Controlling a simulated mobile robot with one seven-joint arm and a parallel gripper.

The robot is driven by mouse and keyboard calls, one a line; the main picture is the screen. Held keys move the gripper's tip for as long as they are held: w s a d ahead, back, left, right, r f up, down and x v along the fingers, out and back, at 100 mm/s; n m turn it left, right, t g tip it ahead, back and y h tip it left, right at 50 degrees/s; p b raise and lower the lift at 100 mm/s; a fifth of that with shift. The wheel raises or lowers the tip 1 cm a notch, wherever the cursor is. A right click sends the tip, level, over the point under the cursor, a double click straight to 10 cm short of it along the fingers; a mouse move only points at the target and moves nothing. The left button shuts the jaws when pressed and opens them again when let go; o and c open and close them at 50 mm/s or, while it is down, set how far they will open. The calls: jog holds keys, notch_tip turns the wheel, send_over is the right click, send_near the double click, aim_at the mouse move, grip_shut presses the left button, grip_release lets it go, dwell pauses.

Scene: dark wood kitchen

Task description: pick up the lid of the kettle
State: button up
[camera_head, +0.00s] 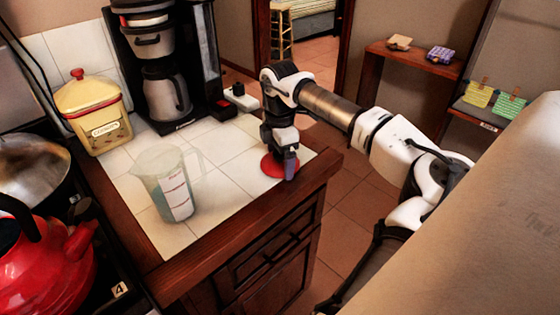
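A red kettle (52,262) with a dark handle stands on the stove at the lower left, partly cut off by the picture edge. A round red piece that looks like its lid (269,167) lies on the white tiled counter near the right corner. My gripper (289,172) points down directly over the lid and hides part of it. I cannot tell whether the fingers touch the lid or how far apart they are.
A clear measuring jug (170,185) stands mid-counter, left of my gripper. A coffee maker (165,70) and a yellow cookie canister (93,110) stand at the back. The counter's wooden edge (320,175) is close to my gripper. Bare tiles lie between jug and lid.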

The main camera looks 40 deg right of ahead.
jog(key=c, duration=0.4)
jog(key=shift+r, duration=0.15)
jog(key=shift+c, duration=0.2)
notch_tip(320, 180, up, 20)
jog(key=p, duration=1)
jog(key=shift+p, duration=0.35)
